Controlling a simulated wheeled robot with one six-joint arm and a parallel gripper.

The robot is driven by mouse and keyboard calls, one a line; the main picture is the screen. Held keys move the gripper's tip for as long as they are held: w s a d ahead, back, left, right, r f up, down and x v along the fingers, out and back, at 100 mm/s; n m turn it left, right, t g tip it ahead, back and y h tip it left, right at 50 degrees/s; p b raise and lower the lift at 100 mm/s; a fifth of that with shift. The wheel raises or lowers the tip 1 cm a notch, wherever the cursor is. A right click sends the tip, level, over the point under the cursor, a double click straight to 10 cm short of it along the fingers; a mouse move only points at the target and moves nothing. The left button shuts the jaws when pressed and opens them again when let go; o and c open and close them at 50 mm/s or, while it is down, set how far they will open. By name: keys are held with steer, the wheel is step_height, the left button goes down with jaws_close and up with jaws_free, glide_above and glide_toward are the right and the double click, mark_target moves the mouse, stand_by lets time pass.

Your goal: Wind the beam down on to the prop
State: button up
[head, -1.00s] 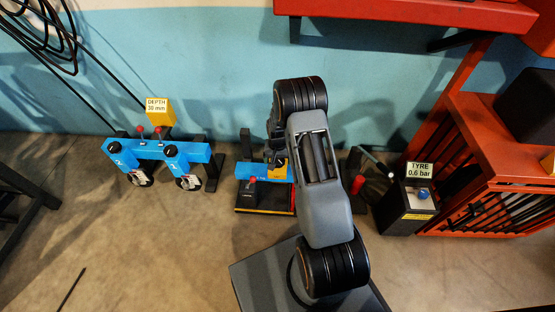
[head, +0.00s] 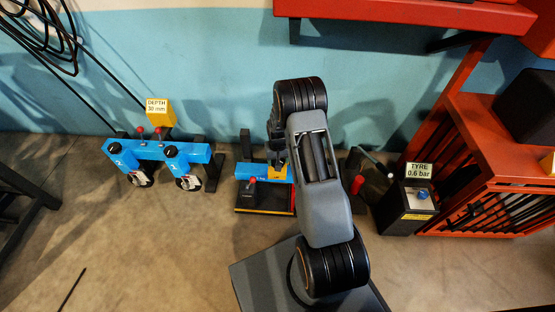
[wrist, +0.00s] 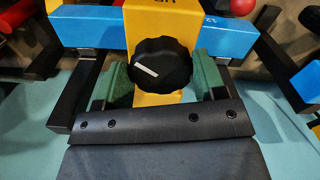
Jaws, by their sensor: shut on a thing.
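A short blue beam (head: 246,171) with a yellow block (head: 277,173) stands low in the middle of the head view, partly hidden by my arm. In the wrist view the blue beam (wrist: 225,35) crosses behind the yellow block (wrist: 150,25). A round black knob (wrist: 160,65) with a white mark sits on the yellow block's face. My gripper (wrist: 161,82) has a green pad on each side of the knob and is shut on it. In the head view my gripper (head: 277,155) is at the yellow block. I cannot make out the prop or whether the beam touches it.
A blue two-wheeled frame (head: 150,149) with a yellow DEPTH sign (head: 157,106) stands to the left. A black box (head: 408,212) with a TYRE 0.6 bar sign (head: 419,170) and a red rack (head: 500,160) stand to the right. Floor in front is mostly clear.

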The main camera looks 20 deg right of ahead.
steer(key=o, duration=0.9)
step_height(320, 180, up, 14)
steer(key=p, duration=0.4)
